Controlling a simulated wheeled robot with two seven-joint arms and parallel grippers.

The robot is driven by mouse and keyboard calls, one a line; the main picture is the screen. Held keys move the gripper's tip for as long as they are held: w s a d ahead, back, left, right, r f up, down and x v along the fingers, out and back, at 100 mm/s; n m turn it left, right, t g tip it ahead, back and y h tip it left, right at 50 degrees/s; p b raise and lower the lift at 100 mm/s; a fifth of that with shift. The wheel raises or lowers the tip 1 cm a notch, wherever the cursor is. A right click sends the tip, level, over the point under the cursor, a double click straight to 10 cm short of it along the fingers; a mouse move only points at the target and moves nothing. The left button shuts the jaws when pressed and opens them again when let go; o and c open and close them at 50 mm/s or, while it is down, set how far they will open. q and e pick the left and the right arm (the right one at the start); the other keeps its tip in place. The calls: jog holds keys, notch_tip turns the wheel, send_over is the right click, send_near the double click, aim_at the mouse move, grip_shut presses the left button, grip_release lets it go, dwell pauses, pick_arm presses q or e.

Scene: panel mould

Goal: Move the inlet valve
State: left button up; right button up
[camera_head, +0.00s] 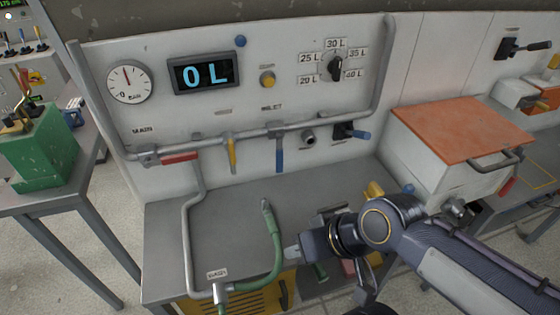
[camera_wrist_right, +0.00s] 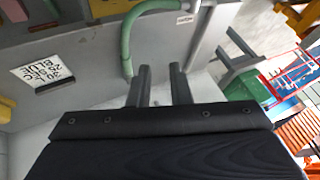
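A blue lever (camera_head: 279,158) hangs down from the grey pipe (camera_head: 215,138) on the white panel, under a small label that seems to read INLET. A yellow lever (camera_head: 232,154) hangs to its left, and a red lever (camera_head: 180,158) lies along the pipe near the MAIN label. My right gripper (camera_head: 290,253) is low over the bench, below the levers and beside the green hose (camera_head: 275,250). In the right wrist view its two fingers (camera_wrist_right: 160,88) are apart with nothing between them. My left gripper is not in view.
The display (camera_head: 205,73) reads 0 L, beside a round gauge (camera_head: 129,81) and a selector knob (camera_head: 335,67). A box with an orange lid (camera_head: 465,120) stands at right. The green hose also shows in the right wrist view (camera_wrist_right: 127,40). Bench space (camera_head: 225,210) below the levers is clear.

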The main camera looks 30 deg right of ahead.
jog(key=o, duration=0.5)
jog(key=w+d+f+t+h+b, duration=0.1)
jog(key=w+f+t+b, duration=0.1)
jog(key=w+b, duration=0.1)
jog(key=w+d+f+t+h+b, duration=0.1)
jog(key=w+d+f+b, duration=0.1)
jog(key=w, duration=0.4)
jog(key=w+d+f+t+h+b, duration=0.1)
jog(key=w+f+t+b, duration=0.1)
jog(key=w+b, duration=0.2)
jog(key=shift+w+d+f+t, duration=0.15)
jog(key=shift+w+f, duration=0.05)
jog(key=shift+w, duration=0.2)
jog(key=shift+w+d+f+t, duration=0.1)
jog(key=shift+w+f+t, duration=0.05)
jog(key=shift+w, duration=0.2)
jog(key=shift+c, duration=0.2)
jog(key=m+t+h+b, duration=0.1)
jog(key=t+h+b, duration=0.4)
jog(key=t+b, duration=0.15)
send_near(280, 164)
jog(key=a+x, duration=0.1)
jog(key=x, duration=0.2)
jog(key=shift+g, duration=0.35)
jog(key=x, duration=0.5)
jog(key=d+x, duration=0.1)
jog(key=x, duration=0.2)
jog(key=shift+s+r, duration=0.15)
jog(key=shift+r, duration=0.1)
jog(key=shift+c, duration=0.3)
